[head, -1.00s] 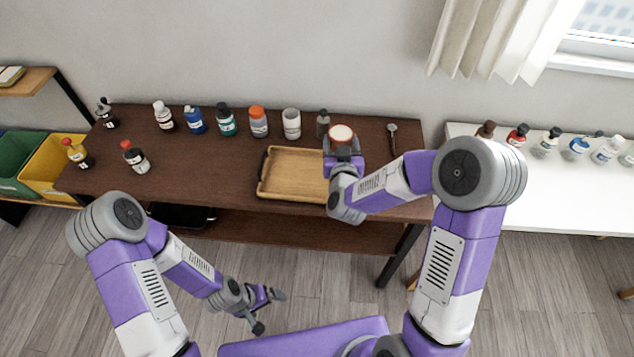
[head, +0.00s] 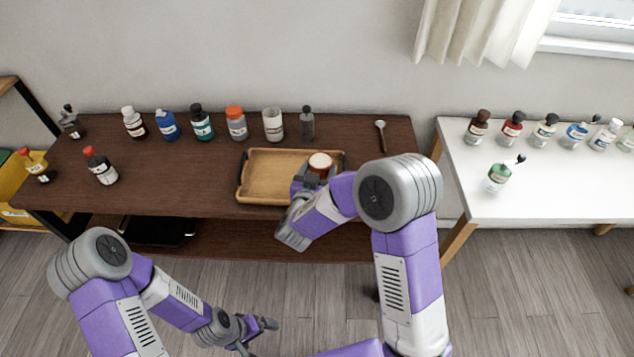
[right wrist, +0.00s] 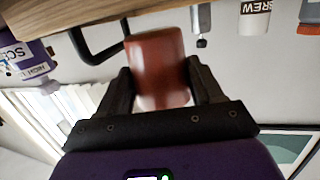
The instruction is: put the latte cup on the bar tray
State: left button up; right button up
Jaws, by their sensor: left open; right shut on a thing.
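The latte cup (head: 320,160), reddish-brown with a pale top, is held by my right gripper (head: 308,177) over the right part of the bar tray. In the right wrist view the cup (right wrist: 157,68) sits between the two black fingers, which are shut on it. The bar tray (head: 242,180) is light wood with dark handles and lies near the front of the dark table. I cannot tell whether the cup touches the tray. My left gripper (head: 262,336) is open and empty, low in front of the table.
Several bottles and a white canister (head: 273,125) line the table's back. A grey bottle (head: 307,124) stands just behind the tray, and a spoon (head: 380,134) lies to its right. A white table (head: 540,195) with several bottles is at the right.

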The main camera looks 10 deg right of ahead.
jog(key=shift+f+b, duration=0.55)
jog(key=shift+f, duration=1.2)
jog(key=shift+f, duration=0.1)
jog(key=o, duration=0.9)
jog(key=shift+f, duration=0.15)
jog(key=o, duration=0.4)
jog(key=shift+o, duration=0.2)
jog(key=shift+r, duration=0.2)
jog(key=shift+s+a+r, duration=0.1)
jog(key=shift+s+a, duration=0.1)
jog(key=shift+s, duration=0.1)
jog(key=p+v, duration=0.2)
jog(key=v, duration=0.9)
jog(key=shift+s, duration=0.2)
